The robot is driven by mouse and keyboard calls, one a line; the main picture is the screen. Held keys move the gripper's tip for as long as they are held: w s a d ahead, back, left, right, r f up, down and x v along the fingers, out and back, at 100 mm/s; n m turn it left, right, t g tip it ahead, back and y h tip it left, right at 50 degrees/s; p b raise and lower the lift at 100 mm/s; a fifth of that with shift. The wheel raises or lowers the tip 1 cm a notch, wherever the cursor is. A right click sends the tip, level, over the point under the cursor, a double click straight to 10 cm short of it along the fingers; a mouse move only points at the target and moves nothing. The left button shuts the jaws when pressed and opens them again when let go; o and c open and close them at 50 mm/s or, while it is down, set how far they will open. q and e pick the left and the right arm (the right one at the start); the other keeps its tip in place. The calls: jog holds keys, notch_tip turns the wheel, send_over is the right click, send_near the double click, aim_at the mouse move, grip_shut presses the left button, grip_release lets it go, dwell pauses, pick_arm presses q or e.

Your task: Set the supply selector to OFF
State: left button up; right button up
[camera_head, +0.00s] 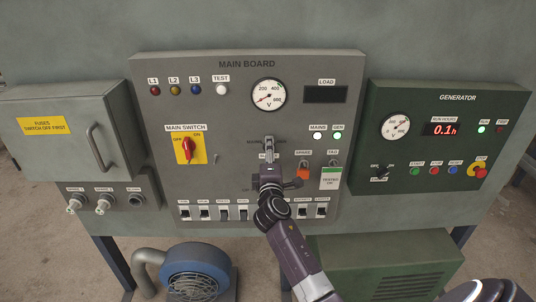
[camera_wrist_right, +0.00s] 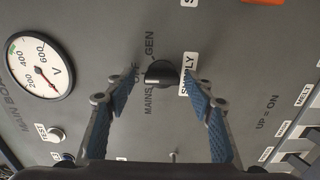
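The supply selector (camera_wrist_right: 161,73) is a small black knob on the grey main board (camera_head: 230,130), beside the SUPPLY label. In the right wrist view, MAINS, OFF and GEN are printed around its left side; I cannot tell clearly which mark it points to. My right gripper (camera_wrist_right: 162,80) is open, with one blue-padded finger on each side of the knob and a gap on both sides. In the head view this gripper (camera_head: 268,152) covers the selector. The GEN lamp (camera_head: 337,135) glows green and the MAINS lamp (camera_head: 318,135) looks white. My left gripper is out of view.
A red main switch (camera_head: 188,150) on a yellow plate is to the left. A row of breakers (camera_head: 223,213) runs below. The generator panel (camera_head: 440,165) stands at the right.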

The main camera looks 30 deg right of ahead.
jog(key=shift+a+f, duration=0.15)
jog(key=v, duration=1.2)
jog(key=shift+f, duration=0.1)
